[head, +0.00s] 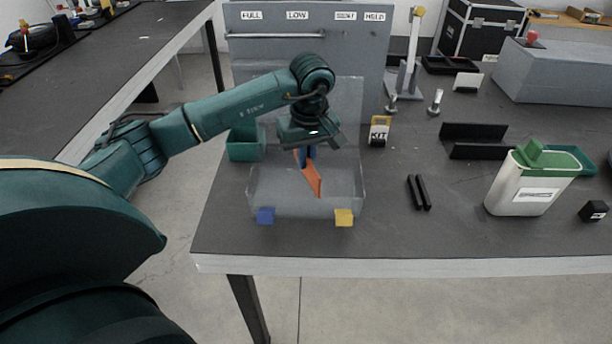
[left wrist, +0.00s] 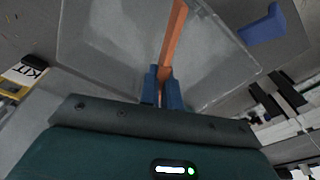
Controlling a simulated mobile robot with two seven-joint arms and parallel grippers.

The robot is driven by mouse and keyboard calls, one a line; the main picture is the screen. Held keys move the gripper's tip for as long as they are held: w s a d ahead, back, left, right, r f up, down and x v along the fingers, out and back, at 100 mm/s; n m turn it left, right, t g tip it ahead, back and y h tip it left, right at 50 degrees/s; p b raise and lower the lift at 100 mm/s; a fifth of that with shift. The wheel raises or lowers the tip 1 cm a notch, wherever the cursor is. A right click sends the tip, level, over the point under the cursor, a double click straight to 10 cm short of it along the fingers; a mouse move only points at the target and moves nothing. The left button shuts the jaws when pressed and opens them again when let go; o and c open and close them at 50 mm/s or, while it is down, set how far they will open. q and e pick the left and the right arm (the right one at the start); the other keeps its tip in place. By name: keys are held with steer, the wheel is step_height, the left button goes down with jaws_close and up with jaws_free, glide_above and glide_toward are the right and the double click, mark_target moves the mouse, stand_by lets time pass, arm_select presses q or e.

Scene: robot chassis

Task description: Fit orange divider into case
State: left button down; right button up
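The orange divider (head: 312,176) is held by my left gripper (head: 307,153) and hangs tilted over the clear case (head: 275,198). In the left wrist view the divider (left wrist: 174,35) runs up from between the two blue fingers of my left gripper (left wrist: 163,90), which are closed on its end. The case's clear floor and walls (left wrist: 105,45) lie behind it. I cannot tell whether the divider's lower edge is inside the case or above it. My right gripper is not in view.
A green bin (head: 245,144) stands behind left, and a KIT tag (head: 379,132) behind right. Black bars (head: 419,193) and a white green-lidded container (head: 525,185) stand to the right.

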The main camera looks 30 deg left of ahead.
mark_target(306, 176)
arm_select(q)
steer(key=shift+f, duration=2.3)
steer(key=shift+f, duration=0.2)
steer(key=c, duration=1.6)
jaws_free()
